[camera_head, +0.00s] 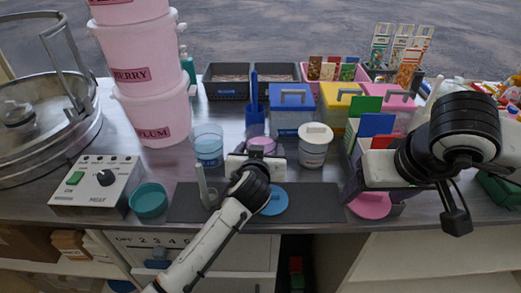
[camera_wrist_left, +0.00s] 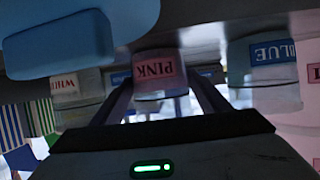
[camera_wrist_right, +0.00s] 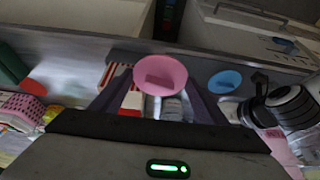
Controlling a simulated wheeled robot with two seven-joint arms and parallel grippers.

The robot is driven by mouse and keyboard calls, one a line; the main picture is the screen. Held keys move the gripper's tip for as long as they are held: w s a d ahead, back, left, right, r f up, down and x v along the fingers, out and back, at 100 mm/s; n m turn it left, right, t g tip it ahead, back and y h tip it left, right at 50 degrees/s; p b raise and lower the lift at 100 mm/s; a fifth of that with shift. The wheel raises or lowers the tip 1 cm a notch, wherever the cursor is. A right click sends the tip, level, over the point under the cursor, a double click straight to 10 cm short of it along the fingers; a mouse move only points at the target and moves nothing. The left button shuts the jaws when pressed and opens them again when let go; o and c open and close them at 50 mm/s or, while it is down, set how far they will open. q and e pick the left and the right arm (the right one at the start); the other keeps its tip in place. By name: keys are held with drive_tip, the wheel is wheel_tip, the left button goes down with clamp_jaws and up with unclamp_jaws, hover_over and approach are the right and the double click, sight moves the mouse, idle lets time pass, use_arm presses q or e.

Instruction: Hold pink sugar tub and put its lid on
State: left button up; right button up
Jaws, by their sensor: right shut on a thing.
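The pink sugar tub (camera_head: 262,146) stands on the counter between a blue tub (camera_head: 208,148) and a white lidded tub (camera_head: 314,147). Its PINK label faces the left wrist camera (camera_wrist_left: 160,70), upside down. My left gripper (camera_head: 250,160) is at its front; its fingers (camera_wrist_left: 165,95) are spread, one to each side of the tub. The pink lid (camera_head: 370,206) is at the mat's right end, under my right gripper (camera_head: 375,188). In the right wrist view my right gripper is shut on this lid (camera_wrist_right: 160,68). Whether the lid is off the counter is unclear.
A blue lid (camera_head: 273,200) lies on the dark mat (camera_head: 315,205) by my left arm. A teal bowl (camera_head: 149,200) and a control box (camera_head: 98,187) stand at the left. Lidded boxes (camera_head: 291,117) and dark trays (camera_head: 227,84) fill the back.

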use_arm(q)
drive_tip(key=c, duration=0.3)
drive_tip(key=shift+r, duration=0.25)
drive_tip(key=shift+r+p, duration=0.55)
drive_tip(key=shift+p, duration=0.05)
use_arm(e)
drive_tip(key=shift+r, duration=0.6)
use_arm(q)
drive_tip(key=shift+w, duration=0.1)
drive_tip(key=shift+c, duration=0.3)
use_arm(e)
drive_tip(key=w+a+r+n+y, duration=0.1)
drive_tip(key=w+a+r+n, duration=0.15)
drive_tip(key=w+a, duration=0.8)
drive_tip(key=w+a+r+n, duration=0.1)
drive_tip(key=w+a+r, duration=0.3)
drive_tip(key=w+a, duration=0.65)
drive_tip(key=shift+m, duration=0.25)
drive_tip(key=shift+w+d+f, duration=0.1)
drive_tip(key=shift+w+f, duration=0.1)
drive_tip(key=shift+f, duration=0.95)
drive_tip(key=shift+w+d+f, duration=0.15)
drive_tip(key=shift+w+f, duration=0.05)
drive_tip(key=shift+f, duration=0.9)
drive_tip(key=shift+w+d+f, duration=0.1)
drive_tip(key=shift+w+f, duration=0.1)
drive_tip(key=shift+f, duration=0.95)
